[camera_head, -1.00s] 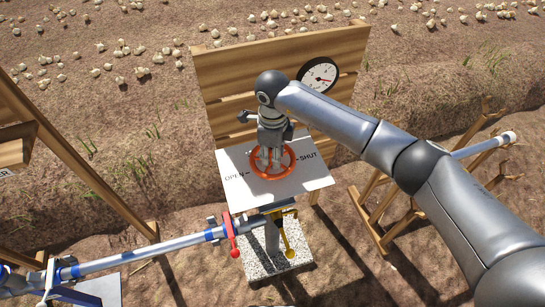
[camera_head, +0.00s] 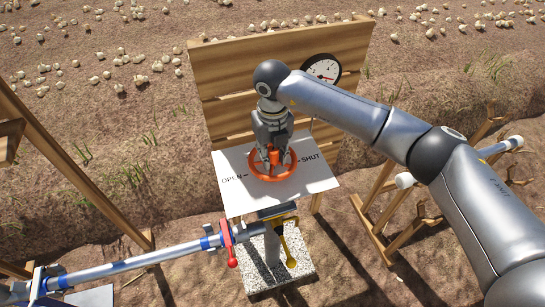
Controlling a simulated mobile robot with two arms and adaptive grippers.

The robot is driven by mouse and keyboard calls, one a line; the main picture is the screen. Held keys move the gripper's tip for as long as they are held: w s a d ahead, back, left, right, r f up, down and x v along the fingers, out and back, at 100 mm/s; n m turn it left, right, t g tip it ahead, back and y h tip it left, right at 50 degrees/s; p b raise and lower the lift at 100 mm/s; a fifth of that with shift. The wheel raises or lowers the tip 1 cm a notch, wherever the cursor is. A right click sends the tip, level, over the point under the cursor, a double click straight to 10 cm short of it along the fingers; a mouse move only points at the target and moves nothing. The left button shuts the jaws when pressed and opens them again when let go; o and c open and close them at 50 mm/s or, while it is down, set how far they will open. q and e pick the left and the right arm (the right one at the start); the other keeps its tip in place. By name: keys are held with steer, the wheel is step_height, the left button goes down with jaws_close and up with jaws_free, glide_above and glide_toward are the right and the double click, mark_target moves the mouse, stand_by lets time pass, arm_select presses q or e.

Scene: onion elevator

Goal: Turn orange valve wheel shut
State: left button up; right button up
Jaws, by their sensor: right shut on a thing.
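The orange valve wheel (camera_head: 272,179) lies over a white plate (camera_head: 312,182) marked OPEN on the left and SHUT on the right. My right gripper (camera_head: 274,157) reaches down over it from the right. It is shut on the wheel, with an orange upright part of the wheel showing between its fingers. The gripper hides the back of the rim. My left gripper is not in view.
A round gauge (camera_head: 322,69) is on the wooden backboard (camera_head: 228,85) behind the wheel. In front, a pipe (camera_head: 150,258) with a red lever (camera_head: 227,240) and a yellow lever (camera_head: 287,247) runs left. A wooden rack (camera_head: 400,240) stands right.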

mark_target(273, 150)
steer(key=m+b, duration=0.2)
steer(key=m, duration=0.3)
steer(key=shift+w+m, duration=0.1)
steer(key=shift+m, duration=0.2)
steer(key=shift+r+m+b, duration=0.1)
steer(key=shift+m+b, duration=0.5)
steer(key=shift+m, duration=1.6)
steer(key=o, duration=0.8)
steer(key=shift+c, duration=0.2)
step_height(273, 150, up, 12)
